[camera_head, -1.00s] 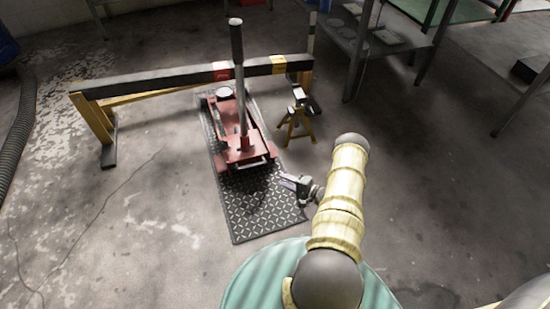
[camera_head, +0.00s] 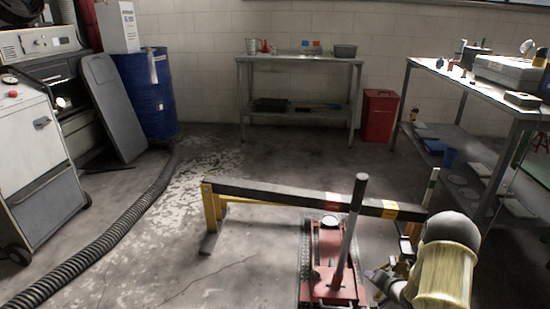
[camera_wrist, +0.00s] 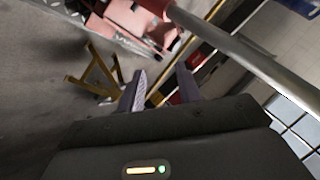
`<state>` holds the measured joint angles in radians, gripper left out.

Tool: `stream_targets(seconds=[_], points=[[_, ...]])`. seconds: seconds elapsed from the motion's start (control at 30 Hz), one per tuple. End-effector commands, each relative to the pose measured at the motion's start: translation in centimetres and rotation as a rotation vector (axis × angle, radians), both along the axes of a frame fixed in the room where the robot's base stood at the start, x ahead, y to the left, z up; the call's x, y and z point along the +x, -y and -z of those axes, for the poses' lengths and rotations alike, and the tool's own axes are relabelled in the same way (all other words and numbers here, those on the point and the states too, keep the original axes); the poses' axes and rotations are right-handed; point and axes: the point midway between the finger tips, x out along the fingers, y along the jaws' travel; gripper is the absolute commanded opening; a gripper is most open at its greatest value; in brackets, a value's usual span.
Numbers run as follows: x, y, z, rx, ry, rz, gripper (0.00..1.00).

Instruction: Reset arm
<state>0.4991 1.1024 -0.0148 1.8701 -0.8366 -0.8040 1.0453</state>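My gripper (camera_wrist: 160,84) shows in the wrist view with its two grey fingers apart and nothing held between them. In the head view my gripper (camera_head: 374,277) is small, at the lower right, beside the red floor jack (camera_head: 325,268). My yellow arm (camera_head: 443,272) reaches in from the bottom right, and most of it is out of frame. The jack's grey handle (camera_head: 350,225) stands up, slightly tilted. In the wrist view the handle (camera_wrist: 235,52) crosses the upper right, beyond the fingers.
A black beam (camera_head: 265,192) on yellow legs spans behind the jack. A yellow stand (camera_wrist: 95,72) shows left of the fingers in the wrist view. A bench (camera_head: 300,60) stands at the back wall, another (camera_head: 480,82) at the right. A ribbed hose (camera_head: 110,238) lies on open floor at left.

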Motion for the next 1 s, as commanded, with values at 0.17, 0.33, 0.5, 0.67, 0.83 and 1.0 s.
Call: stream_targets(seconds=[0.17, 0.33, 0.5, 0.67, 0.83, 1.0], points=[[-0.3, -2.2, -7.3, -0.180, -0.073, -0.036, 0.34], [-2.3, -4.5, -13.2, -0.317, -0.158, -0.077, 0.34], [-5.6, -7.1, -18.7, -0.425, -0.250, -0.134, 0.34], [-9.9, -10.1, -23.2, -0.495, -0.340, -0.207, 0.34], [-15.4, -13.2, -27.2, -0.538, -0.433, -0.307, 0.34], [-20.2, -15.7, -29.8, -0.552, -0.500, -0.401, 0.34]])
